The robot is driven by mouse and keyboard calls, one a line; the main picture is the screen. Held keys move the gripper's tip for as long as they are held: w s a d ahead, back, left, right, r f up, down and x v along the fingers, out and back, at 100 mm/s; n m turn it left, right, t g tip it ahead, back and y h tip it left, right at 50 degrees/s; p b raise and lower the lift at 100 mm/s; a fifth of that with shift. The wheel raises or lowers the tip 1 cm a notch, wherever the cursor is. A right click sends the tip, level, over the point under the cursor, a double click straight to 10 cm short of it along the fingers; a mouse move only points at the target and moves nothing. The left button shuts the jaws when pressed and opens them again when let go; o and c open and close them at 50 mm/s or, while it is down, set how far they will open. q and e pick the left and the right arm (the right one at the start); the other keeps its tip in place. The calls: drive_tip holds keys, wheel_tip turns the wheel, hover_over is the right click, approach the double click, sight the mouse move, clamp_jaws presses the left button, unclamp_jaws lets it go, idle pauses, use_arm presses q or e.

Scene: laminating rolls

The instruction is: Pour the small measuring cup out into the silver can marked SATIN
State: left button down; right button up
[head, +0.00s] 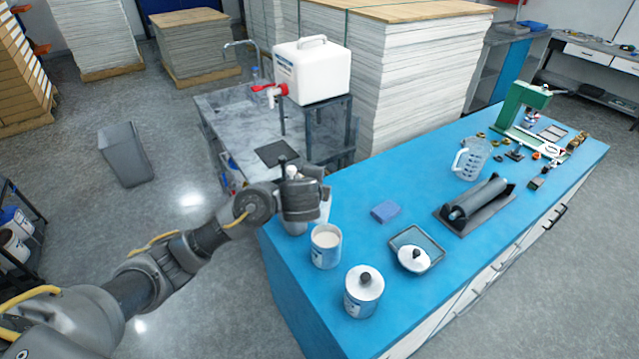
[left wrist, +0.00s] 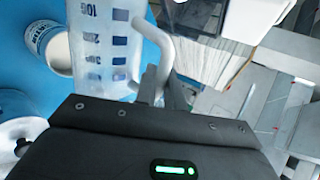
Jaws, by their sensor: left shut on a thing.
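My left gripper (head: 303,196) is above the left end of the blue table and shut on the handle of the small measuring cup. The cup, clear with blue marks, fills the upper left of the left wrist view (left wrist: 103,45); in the head view my gripper mostly hides it. I cannot tell its tilt or contents. An open silver can (head: 326,246) with pale contents stands just in front of the gripper; it also shows beside the cup in the left wrist view (left wrist: 38,38). A lidded can (head: 362,297) stands nearer. I cannot read SATIN on either label. My right gripper is not in view.
A lid lies in a grey tray (head: 432,244) right of the cans. A blue sponge (head: 385,211), a roller on a stand (head: 480,206) and a large measuring jug (head: 472,160) are farther along the blue table (head: 345,190). A white water container (head: 312,72) stands behind.

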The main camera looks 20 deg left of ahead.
use_arm(q)
drive_tip(key=shift+a, duration=0.25)
drive_tip(key=shift+a, duration=0.1)
idle(0.5)
drive_tip(key=shift+s+a+f+n+h, duration=0.15)
drive_tip(key=shift+a+f+n+h, duration=0.25)
drive_tip(key=shift+a+h, duration=0.3)
drive_tip(key=shift+s+a+f+n+h, duration=0.1)
drive_tip(key=shift+a+f+n+h, duration=0.15)
drive_tip(key=shift+a+n+h, duration=0.45)
drive_tip(key=shift+a, duration=0.2)
drive_tip(key=shift+f, duration=0.1)
drive_tip(key=shift+s+a+f+n+t+h, duration=0.1)
drive_tip(key=shift+a+f+n+t+h, duration=0.15)
drive_tip(key=shift+a+f, duration=0.35)
drive_tip(key=shift+a+f+n+t+h, duration=0.15)
drive_tip(key=shift+a+f+n+h, duration=0.15)
drive_tip(key=shift+a, duration=0.45)
drive_tip(key=shift+a+f, duration=0.15)
